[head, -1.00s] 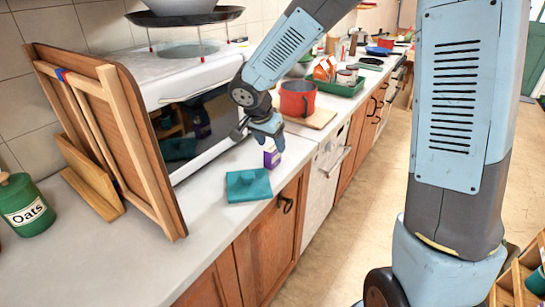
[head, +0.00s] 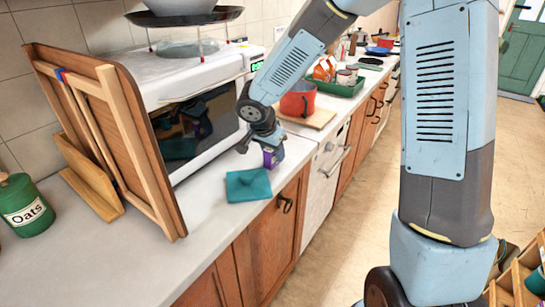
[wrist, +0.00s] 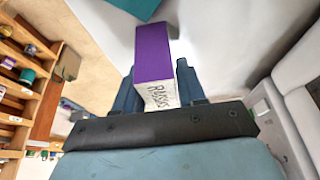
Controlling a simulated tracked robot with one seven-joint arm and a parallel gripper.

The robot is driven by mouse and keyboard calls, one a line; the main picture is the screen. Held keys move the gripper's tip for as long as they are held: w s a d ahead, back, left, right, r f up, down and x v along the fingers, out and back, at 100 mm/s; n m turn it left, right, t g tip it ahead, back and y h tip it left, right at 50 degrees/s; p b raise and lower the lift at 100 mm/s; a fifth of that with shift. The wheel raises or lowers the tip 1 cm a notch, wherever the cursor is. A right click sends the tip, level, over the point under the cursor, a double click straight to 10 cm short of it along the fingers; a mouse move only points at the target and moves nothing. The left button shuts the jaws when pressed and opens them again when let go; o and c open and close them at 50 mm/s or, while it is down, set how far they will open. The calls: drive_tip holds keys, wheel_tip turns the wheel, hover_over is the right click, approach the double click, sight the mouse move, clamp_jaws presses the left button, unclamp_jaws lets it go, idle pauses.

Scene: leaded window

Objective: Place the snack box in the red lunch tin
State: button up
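The snack box (head: 273,157), a small purple and white carton, is at the counter's front edge, just behind the teal cloth. In the wrist view the snack box (wrist: 154,55) shows a purple face and a white face with the lettering "RAISINS". My gripper (head: 268,143) is low over it, pointing down. In the wrist view my gripper (wrist: 156,82) has one dark finger on each side of the box, very close to it; whether both press on it is unclear. A red round container (head: 298,99) stands on a wooden board farther along; I cannot tell whether it is the lunch tin.
A folded teal cloth (head: 248,185) lies on the counter in front of the box. A white microwave (head: 228,128) is close to its left. A wooden rack (head: 130,150) and a green oats jar (head: 27,207) are at the left. A green tray (head: 345,87) stands farther back.

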drive_tip(key=c, duration=0.7)
